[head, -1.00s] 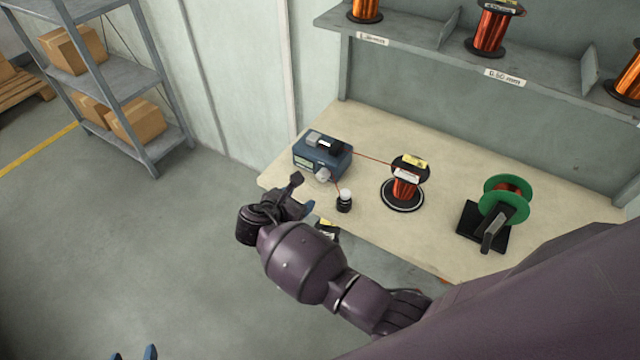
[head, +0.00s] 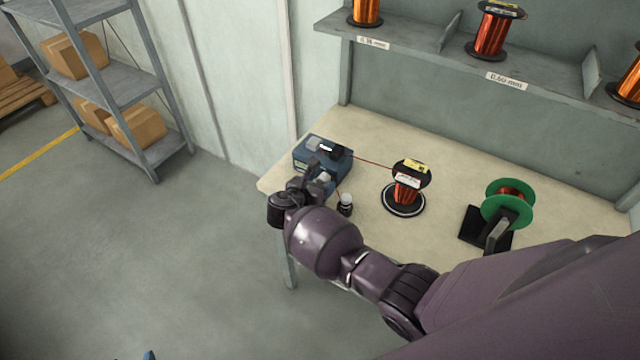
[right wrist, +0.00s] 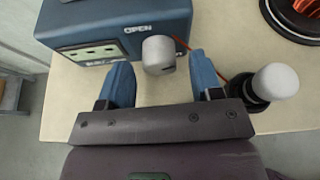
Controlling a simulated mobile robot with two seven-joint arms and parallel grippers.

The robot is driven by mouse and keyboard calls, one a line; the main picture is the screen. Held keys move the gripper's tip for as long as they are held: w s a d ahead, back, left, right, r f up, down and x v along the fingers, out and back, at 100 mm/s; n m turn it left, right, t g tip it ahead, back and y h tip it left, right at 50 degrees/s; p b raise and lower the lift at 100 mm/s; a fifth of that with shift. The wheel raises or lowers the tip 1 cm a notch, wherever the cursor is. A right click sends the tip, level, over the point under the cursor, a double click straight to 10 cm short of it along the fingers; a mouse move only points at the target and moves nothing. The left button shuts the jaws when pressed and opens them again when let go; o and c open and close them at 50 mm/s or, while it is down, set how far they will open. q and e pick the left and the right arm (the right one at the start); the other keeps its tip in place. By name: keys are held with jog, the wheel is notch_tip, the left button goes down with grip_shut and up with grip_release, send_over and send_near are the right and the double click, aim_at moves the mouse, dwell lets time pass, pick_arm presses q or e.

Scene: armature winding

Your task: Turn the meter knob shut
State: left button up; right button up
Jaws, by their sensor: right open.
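The blue meter (head: 310,147) sits at the table's left end; it also shows in the right wrist view (right wrist: 75,25). Its pale grey knob (right wrist: 158,54) sticks out of the front, below the word OPEN; another label is partly hidden behind it. In the head view the knob (head: 324,177) is partly covered by my gripper. My right gripper (right wrist: 164,76) is open, with its blue fingers on either side of the knob's near end, apart from it. In the head view my right gripper (head: 321,178) is at the meter's front. Only a blue tip of my left gripper (head: 149,355) shows.
A small black post with a pale top (head: 345,204) stands close right of my right gripper. A copper wire spool (head: 407,187) and a green-flanged spool (head: 508,203) stand farther right. A red wire runs from the meter to the copper spool. A shelf (head: 420,58) holds more spools.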

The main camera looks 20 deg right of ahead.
jog(key=shift+w+d+f, duration=0.2)
jog(key=shift+w+d, duration=0.1)
jog(key=shift+d, duration=0.1)
jog(key=c, duration=0.9)
